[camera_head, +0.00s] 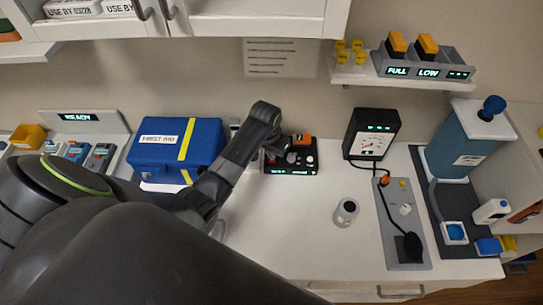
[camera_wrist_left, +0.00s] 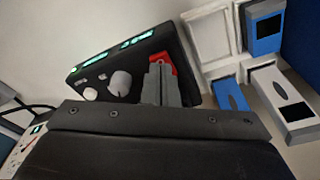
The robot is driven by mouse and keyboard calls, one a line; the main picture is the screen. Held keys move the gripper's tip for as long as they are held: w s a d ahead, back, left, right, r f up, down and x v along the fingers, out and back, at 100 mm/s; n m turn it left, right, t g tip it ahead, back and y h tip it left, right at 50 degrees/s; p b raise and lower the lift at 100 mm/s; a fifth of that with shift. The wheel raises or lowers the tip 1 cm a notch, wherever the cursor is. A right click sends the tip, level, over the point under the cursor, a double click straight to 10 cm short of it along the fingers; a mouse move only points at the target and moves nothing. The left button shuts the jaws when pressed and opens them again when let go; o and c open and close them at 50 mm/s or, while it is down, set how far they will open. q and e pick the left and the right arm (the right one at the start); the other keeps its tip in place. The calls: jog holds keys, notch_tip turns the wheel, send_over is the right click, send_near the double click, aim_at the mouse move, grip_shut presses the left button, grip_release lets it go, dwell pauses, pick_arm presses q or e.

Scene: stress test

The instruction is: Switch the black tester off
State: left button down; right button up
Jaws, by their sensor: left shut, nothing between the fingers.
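The black tester (camera_head: 306,166) sits on the counter by the wall, right of the first aid box. It has knobs and a lit green display along its front edge. In the left wrist view the tester (camera_wrist_left: 100,78) shows glowing green readouts, a large grey knob (camera_wrist_left: 121,83) and a red switch part (camera_wrist_left: 165,60). My left gripper (camera_head: 284,154) is over the tester, shut and empty. In the left wrist view its fingertips (camera_wrist_left: 160,75) are in front of the red part and hide some of it; I cannot tell whether they touch. My right gripper is not in view.
A blue first aid box (camera_head: 160,150) stands left of the tester, close to my left arm. A black gauge box (camera_head: 372,130) stands to the right, with a grey panel (camera_head: 397,225) before it. A small jar (camera_head: 346,211) stands on open counter.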

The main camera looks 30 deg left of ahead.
pick_arm(q)
jog(key=shift+f, duration=0.55)
jog(key=shift+r+p, duration=0.9)
jog(key=shift+r, duration=2.65)
jog(key=shift+s+f, duration=0.1)
